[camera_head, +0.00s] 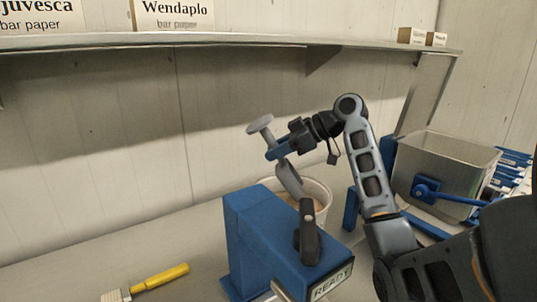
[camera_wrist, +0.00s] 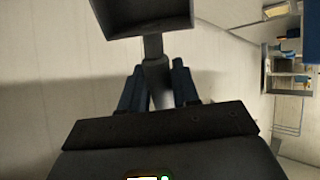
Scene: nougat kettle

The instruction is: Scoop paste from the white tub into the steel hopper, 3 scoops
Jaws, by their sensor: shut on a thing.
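My gripper (camera_head: 279,151) is shut on a grey scoop (camera_head: 288,178). The scoop's pale round end points up to the left, and its bowl end hangs down to the right, above or at the white tub; I cannot tell if it touches. In the wrist view my fingers (camera_wrist: 158,88) hold the scoop's neck, and its square dark bowl (camera_wrist: 145,22) shows at the top; I cannot tell if it holds paste. The white tub (camera_head: 322,189) stands partly hidden behind a blue machine, with tan paste inside. The steel hopper (camera_head: 430,157) stands to the right, behind my arm.
The blue machine (camera_head: 252,222) with a black lever (camera_head: 308,238) and a READY label stands in front of the tub. The hopper has a blue valve handle (camera_head: 427,189). A yellow-handled brush (camera_head: 160,278) lies on the bench. A shelf (camera_head: 230,40) runs above; blue-and-white packs (camera_head: 514,160) lie right.

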